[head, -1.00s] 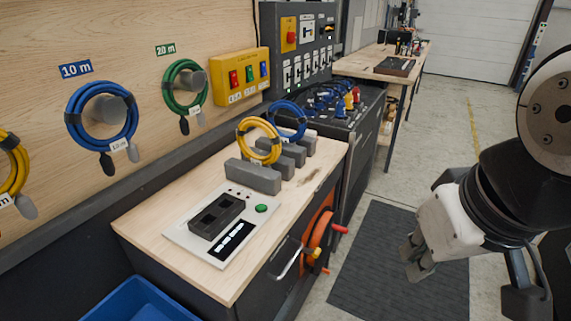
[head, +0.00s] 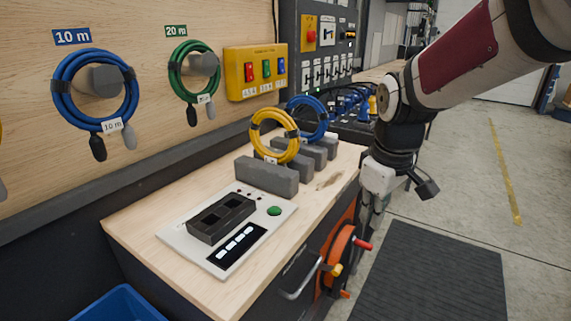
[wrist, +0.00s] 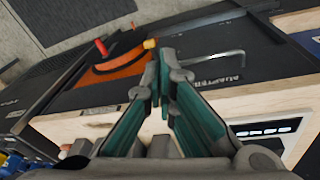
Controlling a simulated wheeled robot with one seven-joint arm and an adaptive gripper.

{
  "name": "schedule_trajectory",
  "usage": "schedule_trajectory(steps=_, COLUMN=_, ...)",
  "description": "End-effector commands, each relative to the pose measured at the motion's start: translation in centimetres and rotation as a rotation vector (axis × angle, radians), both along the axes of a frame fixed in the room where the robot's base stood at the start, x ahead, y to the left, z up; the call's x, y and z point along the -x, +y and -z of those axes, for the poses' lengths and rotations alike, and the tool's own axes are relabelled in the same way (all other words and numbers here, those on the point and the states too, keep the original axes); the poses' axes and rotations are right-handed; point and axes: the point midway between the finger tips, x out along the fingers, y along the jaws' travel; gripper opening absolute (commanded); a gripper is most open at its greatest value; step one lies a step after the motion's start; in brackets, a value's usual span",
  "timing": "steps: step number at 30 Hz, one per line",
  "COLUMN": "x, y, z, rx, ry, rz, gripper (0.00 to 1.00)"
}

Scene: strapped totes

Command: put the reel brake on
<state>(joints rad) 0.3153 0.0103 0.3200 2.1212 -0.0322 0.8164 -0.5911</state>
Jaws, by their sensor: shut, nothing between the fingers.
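The orange reel (head: 336,257) is set in the dark front of the workbench, partly hidden by the bench edge. A red-tipped handle (head: 363,245) and a yellow knob (head: 337,270) stick out from it. In the wrist view the orange reel (wrist: 118,68) lies beyond my fingers, with the red tip (wrist: 101,47) to the left and the yellow knob (wrist: 150,43) close to the fingertips. I cannot tell which part is the brake. My gripper (head: 368,220) points down beside the bench's right edge, above the reel. It is shut and empty; its teal-padded fingers (wrist: 164,65) meet in the wrist view.
A metal bar handle (head: 300,286) projects from the bench front left of the reel. The benchtop (head: 135,232) carries a panel with a green button (head: 274,211), grey blocks and cable coils. A dark mat (head: 430,275) lies on open floor to the right.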

Motion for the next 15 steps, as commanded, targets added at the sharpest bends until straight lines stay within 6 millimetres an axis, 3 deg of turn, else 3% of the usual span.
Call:
schedule_trajectory(steps=1, x=-2.4, y=-0.1, z=3.3, rx=-0.016, ry=0.018, rz=-0.041, gripper=0.00)
schedule_trajectory(steps=6, x=-8.4, y=-0.2, z=10.7, rx=-0.076, ry=0.036, rz=-0.192, gripper=0.00)
schedule_trajectory(steps=10, x=-11.6, y=-0.2, z=15.0, rx=-0.123, ry=0.030, rz=-0.273, gripper=0.00)
schedule_trajectory(steps=15, x=-13.7, y=-0.2, z=17.9, rx=-0.160, ry=0.016, rz=-0.330, gripper=0.00)
